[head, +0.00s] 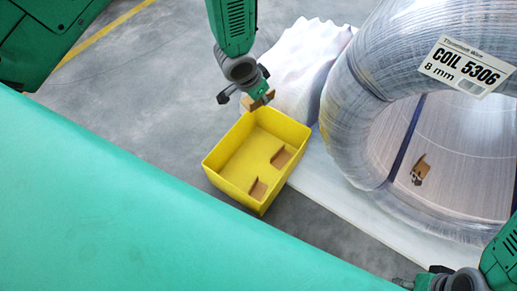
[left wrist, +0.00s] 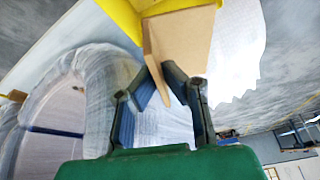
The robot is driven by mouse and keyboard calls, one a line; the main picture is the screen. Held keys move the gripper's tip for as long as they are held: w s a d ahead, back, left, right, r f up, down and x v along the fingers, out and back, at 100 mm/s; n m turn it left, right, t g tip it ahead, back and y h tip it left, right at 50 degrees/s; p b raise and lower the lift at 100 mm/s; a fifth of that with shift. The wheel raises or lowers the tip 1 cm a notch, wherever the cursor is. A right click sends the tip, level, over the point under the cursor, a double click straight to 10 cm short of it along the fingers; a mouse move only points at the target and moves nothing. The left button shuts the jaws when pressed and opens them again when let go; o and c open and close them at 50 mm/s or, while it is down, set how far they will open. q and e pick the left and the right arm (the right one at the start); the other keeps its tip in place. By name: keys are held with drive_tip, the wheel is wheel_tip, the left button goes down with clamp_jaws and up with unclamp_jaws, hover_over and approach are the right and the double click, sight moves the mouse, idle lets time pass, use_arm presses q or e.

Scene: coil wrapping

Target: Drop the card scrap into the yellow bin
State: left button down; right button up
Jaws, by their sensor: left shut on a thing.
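My left gripper (head: 250,93) is shut on a brown card scrap (head: 262,101), held at the far rim of the yellow bin (head: 225,190). In the left wrist view the folded scrap (left wrist: 182,40) sits at the fingertips (left wrist: 180,85), with part of the yellow bin (left wrist: 122,14) behind it. I cannot tell if the scrap touches the rim. Two other brown card pieces (head: 282,157) (head: 258,188) lie inside the bin. My right gripper (head: 412,281) shows only in part at the bottom right, and its jaws are unclear.
White crumpled film (head: 305,65) lies behind the bin. Grey floor is clear to the left.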

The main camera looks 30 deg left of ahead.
use_arm(q)
drive_tip(key=s+f+m+b, duration=0.1)
drive_tip(key=f+b, duration=0.1)
drive_tip(key=f, duration=0.7)
drive_tip(key=s+a+f+m+h+b, duration=0.1)
drive_tip(key=s+f+b, duration=0.1)
drive_tip(key=f, duration=0.8)
drive_tip(key=shift+m+g+b, duration=0.3)
drive_tip(key=shift+b, duration=0.25)
use_arm(e)
drive_tip(key=f, duration=0.5)
drive_tip(key=shift+a, duration=0.35)
use_arm(q)
drive_tip(key=c, duration=1.6)
unclamp_jaws()
drive_tip(key=shift+d, duration=0.3)
use_arm(e)
drive_tip(key=shift+d+f, duration=0.15)
drive_tip(key=shift+d, duration=0.25)
use_arm(q)
drive_tip(key=shift+a, duration=0.1)
use_arm(e)
drive_tip(key=shift+a, duration=0.1)
